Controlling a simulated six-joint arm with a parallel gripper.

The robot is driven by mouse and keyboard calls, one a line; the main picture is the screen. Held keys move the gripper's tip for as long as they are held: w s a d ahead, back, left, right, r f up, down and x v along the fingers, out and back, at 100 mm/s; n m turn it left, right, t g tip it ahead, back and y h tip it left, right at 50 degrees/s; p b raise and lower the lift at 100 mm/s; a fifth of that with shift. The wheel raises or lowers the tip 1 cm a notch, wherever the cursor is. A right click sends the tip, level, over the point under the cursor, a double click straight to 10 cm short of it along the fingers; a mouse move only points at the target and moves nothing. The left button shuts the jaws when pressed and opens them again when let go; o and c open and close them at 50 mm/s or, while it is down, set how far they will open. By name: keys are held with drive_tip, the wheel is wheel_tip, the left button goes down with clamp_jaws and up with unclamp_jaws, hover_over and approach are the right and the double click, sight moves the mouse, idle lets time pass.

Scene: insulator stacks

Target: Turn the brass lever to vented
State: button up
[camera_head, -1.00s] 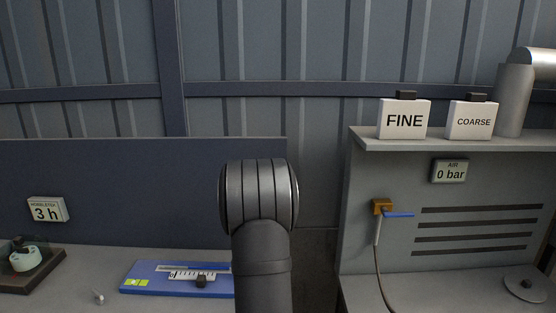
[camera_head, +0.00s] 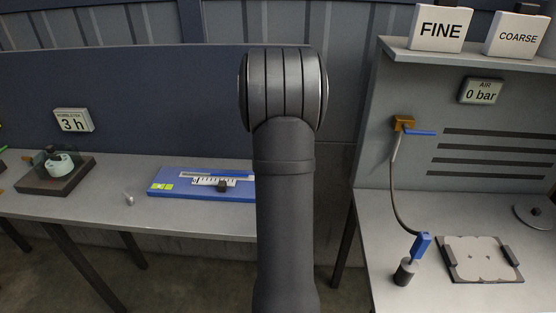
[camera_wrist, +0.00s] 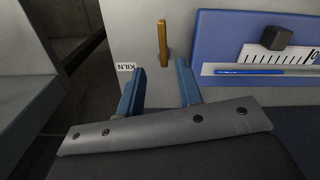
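A slim brass lever (camera_wrist: 162,43) stands out in the wrist view, on a light grey surface beside a small label reading KILN (camera_wrist: 126,67). My gripper (camera_wrist: 157,66) is open, with two blue fingers spread apart and nothing between them. The lever lies just beyond the fingertips, roughly in line with the gap, and no contact shows. I cannot see a "vented" mark. In the head view, the lever and my fingers do not show; my own arm blocks the middle.
A blue board (camera_head: 165,188) with a ruler and black slider lies on the left bench; it also shows close right in the wrist view (camera_wrist: 214,28). A brass valve (camera_head: 403,123) with a blue handle is on the right panel. A hose-fed blue tool (camera_head: 421,246) stands on the right bench.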

wheel_tip(320, 180, up, 11)
drive_tip(key=m, duration=0.2)
drive_tip(key=f, duration=1.7)
drive_tip(key=shift+s+a+f, duration=0.2)
drive_tip(key=shift+s, duration=0.2)
drive_tip(key=shift+c, duration=0.4)
clamp_jaws()
